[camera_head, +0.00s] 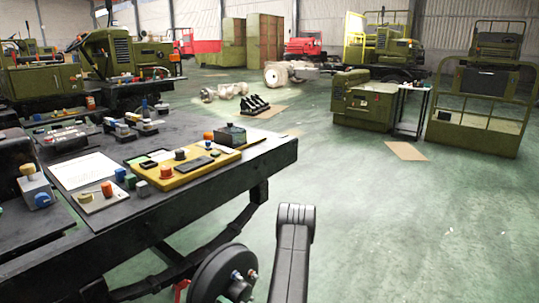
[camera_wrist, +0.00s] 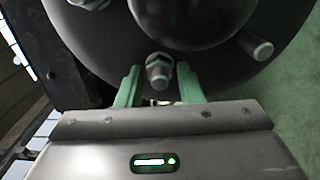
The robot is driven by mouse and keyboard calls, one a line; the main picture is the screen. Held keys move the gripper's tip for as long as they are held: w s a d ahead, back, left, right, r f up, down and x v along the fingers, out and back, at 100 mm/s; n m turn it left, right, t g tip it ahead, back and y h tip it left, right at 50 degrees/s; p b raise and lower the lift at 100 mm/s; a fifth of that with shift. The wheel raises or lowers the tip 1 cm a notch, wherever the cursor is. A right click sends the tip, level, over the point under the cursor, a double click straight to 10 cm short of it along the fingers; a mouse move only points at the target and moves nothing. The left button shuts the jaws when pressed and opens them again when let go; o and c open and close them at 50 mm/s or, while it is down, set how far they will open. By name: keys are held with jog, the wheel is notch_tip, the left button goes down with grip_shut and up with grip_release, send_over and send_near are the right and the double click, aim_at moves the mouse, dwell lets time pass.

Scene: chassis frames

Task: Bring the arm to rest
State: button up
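My gripper (camera_wrist: 158,80) shows in the wrist view, with two pale green fingers standing apart. It is open, with visible gaps between the fingers and a metal nut on a stud (camera_wrist: 159,70). The nut belongs to a dark round wheel hub (camera_wrist: 85,50) that fills the top of that view. The hub also shows in the head view (camera_head: 215,274), low and near the middle, with studs on its face. My arm (camera_head: 291,256) rises at the bottom of the head view, just right of the hub. My gripper is not visible in the head view.
A dark chassis frame (camera_head: 225,183) fills the left, above the hub. On it lie a yellow panel (camera_head: 180,171) with knobs and a white sheet (camera_head: 88,170). Green floor (camera_head: 400,230) is open to the right. Olive machine parts (camera_head: 364,101) stand farther back.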

jog(key=p+v, duration=0.3)
jog(key=v, duration=1.1)
jog(key=w+a+n+b, duration=0.3)
jog(key=w+a+n, duration=0.5)
jog(key=a+n, duration=0.3)
jog(key=shift+w+n, duration=0.35)
jog(key=shift+n, duration=1.95)
